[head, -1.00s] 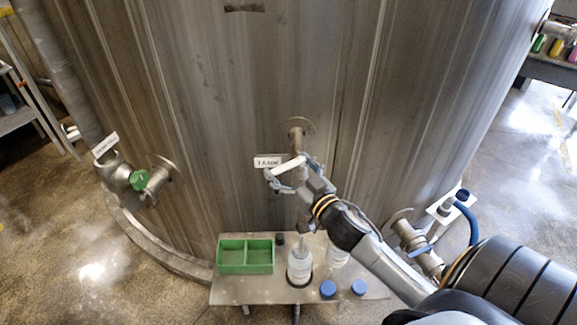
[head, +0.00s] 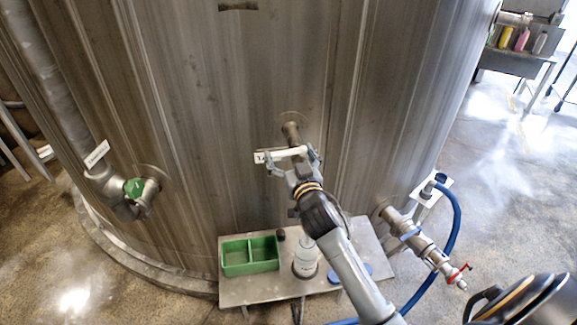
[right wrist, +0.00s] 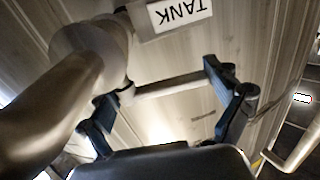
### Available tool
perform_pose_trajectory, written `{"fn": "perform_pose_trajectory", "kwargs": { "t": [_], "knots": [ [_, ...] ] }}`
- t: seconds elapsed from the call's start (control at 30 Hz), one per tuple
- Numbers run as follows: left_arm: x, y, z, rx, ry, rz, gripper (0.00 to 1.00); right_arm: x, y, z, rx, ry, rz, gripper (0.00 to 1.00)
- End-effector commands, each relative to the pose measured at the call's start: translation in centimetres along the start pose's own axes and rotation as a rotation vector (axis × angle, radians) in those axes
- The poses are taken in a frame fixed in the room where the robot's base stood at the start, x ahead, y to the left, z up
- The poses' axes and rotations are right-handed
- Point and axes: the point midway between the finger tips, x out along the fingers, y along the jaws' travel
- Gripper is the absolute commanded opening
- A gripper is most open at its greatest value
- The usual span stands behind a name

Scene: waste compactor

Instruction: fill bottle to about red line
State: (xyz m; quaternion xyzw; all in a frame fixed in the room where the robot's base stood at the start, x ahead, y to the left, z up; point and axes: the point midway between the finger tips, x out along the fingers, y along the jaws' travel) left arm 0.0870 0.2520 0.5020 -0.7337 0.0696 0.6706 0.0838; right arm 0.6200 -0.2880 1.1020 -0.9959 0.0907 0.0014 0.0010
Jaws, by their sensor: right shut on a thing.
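The tank tap has a pale bar handle (head: 290,153), with a white "TANK" label beside it. My right gripper (head: 292,160) is shut on this handle. In the right wrist view the bar (right wrist: 170,88) runs between the two fingers. A white, translucent bottle (head: 306,262) stands upright on the small metal shelf (head: 262,290) below the tap. My right arm hides part of the area around the bottle, and I cannot make out its red line or liquid level.
A green two-part tray (head: 250,268) sits left of the bottle, with a small dark cap (head: 281,235) by it. Blue caps (head: 333,276) lie to the right. A green-handled valve (head: 134,188) is at left; a pipe with a red valve (head: 459,273) and blue hose are at right.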

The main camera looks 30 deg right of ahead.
Motion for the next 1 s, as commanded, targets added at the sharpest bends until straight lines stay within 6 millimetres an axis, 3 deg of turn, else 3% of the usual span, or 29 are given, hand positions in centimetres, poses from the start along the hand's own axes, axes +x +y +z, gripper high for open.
{"fn": "perform_pose_trajectory", "kwargs": {
  "t": [0.17,0.43,0.83,0.87,1.0],
  "knots": [
    [1.6,-0.7,0.2,-0.001,-0.001,-0.009,0.4,0.6,-0.4,0.2,-0.006,0.008,0.06,0.34],
    [2.3,3.2,-0.3,-0.003,0.006,0.037,0.4,0.7,-0.3,-0.1,-0.005,0.005,0.117,0.34],
    [2.3,1.1,0.0,-0.002,0.002,0.012,0.4,0.7,-0.2,-0.2,-0.003,0.005,0.123,0.34],
    [2.3,1.1,0.0,-0.003,0.002,0.012,0.4,0.7,-0.2,-0.2,-0.003,0.005,0.123,0.97],
    [2.3,1.1,0.0,-0.004,0.002,0.012,0.4,0.7,-0.2,-0.2,-0.004,0.005,0.123,1.0]
  ]
}}
